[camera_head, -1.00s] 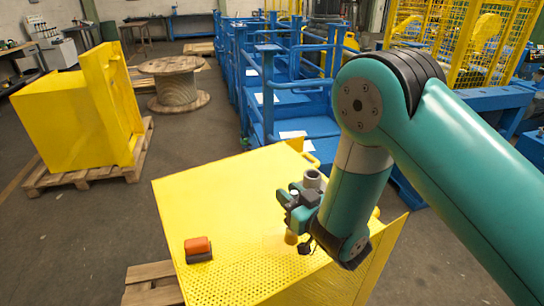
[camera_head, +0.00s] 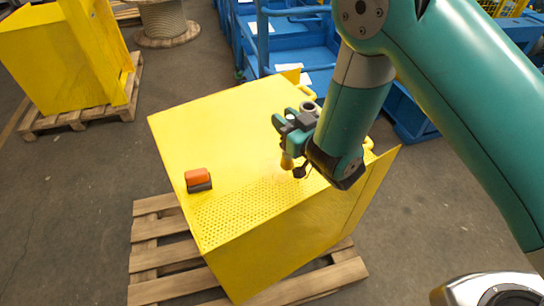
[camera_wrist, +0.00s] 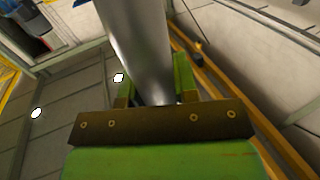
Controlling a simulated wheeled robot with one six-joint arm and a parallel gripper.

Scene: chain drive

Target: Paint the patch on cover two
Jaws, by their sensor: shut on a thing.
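A yellow cover (camera_head: 190,131) with a perforated band near its front edge stands on a wooden pallet in the head view. My gripper (camera_head: 285,138) hangs over the right part of its top, pointing down. It is shut on a tool with a tan lower end (camera_head: 287,161), close above or touching the cover; I cannot tell which. In the wrist view a grey metal cylinder (camera_wrist: 135,45) stands between the jaws (camera_wrist: 155,95). A faint, slightly different area of the top shows by the tan end. Its edges are not clear, and my arm hides part of the cover.
An orange and black block (camera_head: 198,180) lies on the cover's top at left. The pallet (camera_head: 160,250) juts out beneath. Another yellow cover (camera_head: 55,60) on a pallet and a wooden spool (camera_head: 163,20) stand behind at left. Blue frames (camera_head: 300,50) stand behind. The left floor is clear.

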